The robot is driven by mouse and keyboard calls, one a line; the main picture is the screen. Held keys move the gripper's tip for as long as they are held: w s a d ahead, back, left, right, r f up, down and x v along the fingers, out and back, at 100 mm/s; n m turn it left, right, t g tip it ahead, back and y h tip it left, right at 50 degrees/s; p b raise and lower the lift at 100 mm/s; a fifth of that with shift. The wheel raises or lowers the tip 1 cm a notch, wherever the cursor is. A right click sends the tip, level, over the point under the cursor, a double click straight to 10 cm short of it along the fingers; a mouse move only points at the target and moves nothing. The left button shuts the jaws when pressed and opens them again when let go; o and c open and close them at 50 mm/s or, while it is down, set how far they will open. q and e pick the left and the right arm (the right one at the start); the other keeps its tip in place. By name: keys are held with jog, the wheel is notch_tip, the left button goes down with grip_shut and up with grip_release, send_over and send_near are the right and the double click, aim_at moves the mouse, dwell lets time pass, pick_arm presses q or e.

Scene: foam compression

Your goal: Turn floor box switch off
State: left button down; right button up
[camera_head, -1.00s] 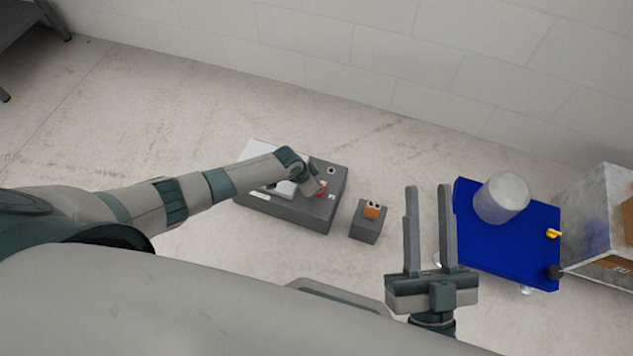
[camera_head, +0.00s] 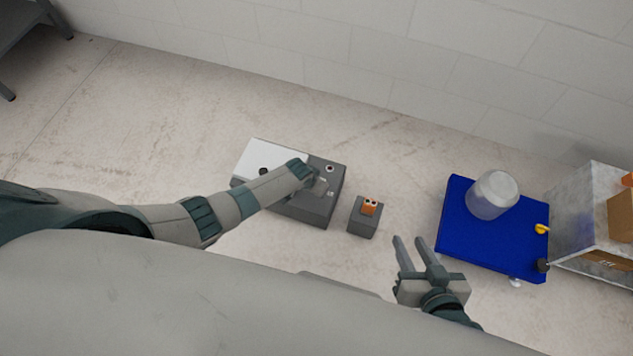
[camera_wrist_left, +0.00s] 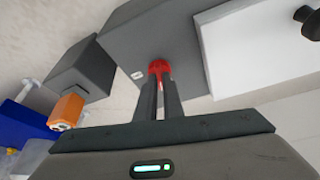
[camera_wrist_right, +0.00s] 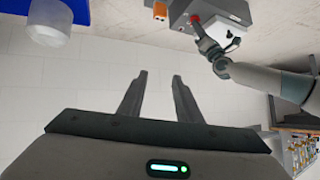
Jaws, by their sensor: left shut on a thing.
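The dark grey floor box (camera_head: 312,215) with a white top plate (camera_head: 272,158) stands on the floor in the middle of the head view. My left gripper (camera_head: 320,182) is over its right part. In the left wrist view the left fingers (camera_wrist_left: 159,82) are shut on a red switch knob (camera_wrist_left: 158,67) on the grey box face (camera_wrist_left: 130,45). The fingers hide part of the knob, so its setting cannot be told. The right wrist view also shows the red knob (camera_wrist_right: 195,19). My right gripper (camera_head: 412,243) is open and empty, right of the boxes.
A small grey box (camera_head: 361,224) with an orange switch (camera_head: 370,207) stands just right of the floor box. Further right are a blue platform (camera_head: 470,245) bearing a clear container (camera_head: 493,195), and a metal crate (camera_head: 580,225). A wall (camera_head: 330,60) runs behind. Floor lies clear between.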

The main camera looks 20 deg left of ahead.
pick_arm(q)
jog(key=shift+d+r+n+p, duration=0.2)
jog(key=shift+n+p, duration=0.15)
jog(key=shift+n, duration=0.15)
jog(key=shift+f+n+y+p, duration=0.15)
jog(key=shift+n+y+p, duration=0.45)
jog(key=shift+n, duration=0.5)
pick_arm(e)
jog(key=shift+s+d+f+g+h, duration=0.3)
jog(key=shift+s+d+f+g, duration=0.4)
jog(key=shift+s, duration=0.1)
jog(key=shift+s+d+f+g+h, duration=0.3)
jog(key=shift+s+d+f+g, duration=0.3)
jog(key=shift+s+g, duration=0.15)
jog(key=shift+s, duration=0.1)
pick_arm(q)
jog(key=c, duration=1.9)
grip_release()
